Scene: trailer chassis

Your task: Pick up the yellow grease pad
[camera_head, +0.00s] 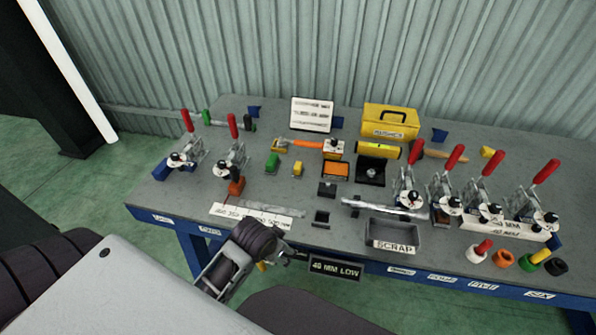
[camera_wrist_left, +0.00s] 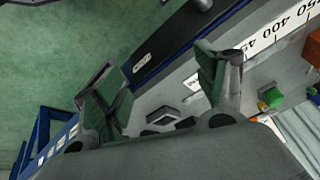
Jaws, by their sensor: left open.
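A small yellow block (camera_head: 297,169), which looks like the yellow grease pad, sits on the workbench in the head view, right of a green block (camera_head: 272,162). I cannot tell for sure that it is the pad, as other small yellow pieces are about. My left gripper (camera_head: 287,256) is at the bench's front edge, nearer to me than the block and apart from it. In the left wrist view the left gripper (camera_wrist_left: 165,88) is open, with nothing between its fingers. A green block with a bit of yellow beside it (camera_wrist_left: 270,97) shows at the right there. My right gripper is not in view.
The grey workbench (camera_head: 150,198) holds red-handled toggle clamps (camera_head: 232,150) at left and right. A scrap tray (camera_head: 393,232) and small black blocks (camera_head: 321,218) lie near the front. A ruler strip (camera_head: 258,212) lies at the front left. A yellow case (camera_head: 390,120) stands behind.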

